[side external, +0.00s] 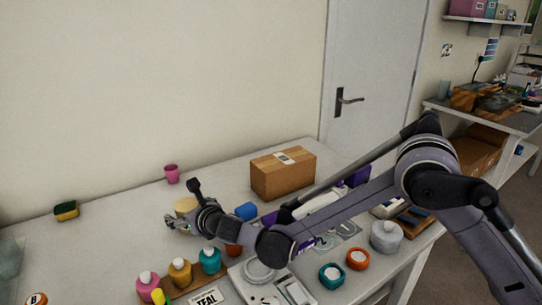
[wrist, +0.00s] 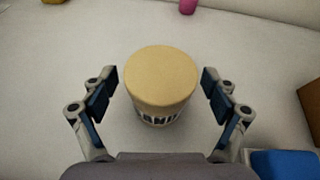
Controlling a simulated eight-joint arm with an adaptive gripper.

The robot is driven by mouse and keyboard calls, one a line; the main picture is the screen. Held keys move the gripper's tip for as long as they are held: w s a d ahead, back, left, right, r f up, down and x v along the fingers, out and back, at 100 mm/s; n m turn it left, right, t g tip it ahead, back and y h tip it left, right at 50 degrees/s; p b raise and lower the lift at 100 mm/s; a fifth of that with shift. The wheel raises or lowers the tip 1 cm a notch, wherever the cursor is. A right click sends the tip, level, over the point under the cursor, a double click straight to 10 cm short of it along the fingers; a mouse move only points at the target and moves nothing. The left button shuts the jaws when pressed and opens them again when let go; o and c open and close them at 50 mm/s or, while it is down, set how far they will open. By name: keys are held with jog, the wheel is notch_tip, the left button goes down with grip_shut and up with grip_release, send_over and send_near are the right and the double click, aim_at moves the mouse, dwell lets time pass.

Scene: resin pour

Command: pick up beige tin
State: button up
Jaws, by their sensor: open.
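The beige tin (wrist: 161,78) stands upright on the white table in the wrist view. It has a plain beige lid and a pale label with dark, partly hidden lettering. My gripper (wrist: 160,88) is open, with one finger to the left and one to the right of the tin. Gaps show between both finger pads and the tin. In the side view the tin (side external: 185,205) is partly hidden behind my gripper (side external: 172,222).
A blue block (side external: 246,211) lies right of my gripper, near a cardboard box (side external: 283,176). Several bottles, including a teal one (side external: 210,261), stand in front.

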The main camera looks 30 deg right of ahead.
jog(key=c, duration=1.4)
jog(key=shift+r, duration=0.1)
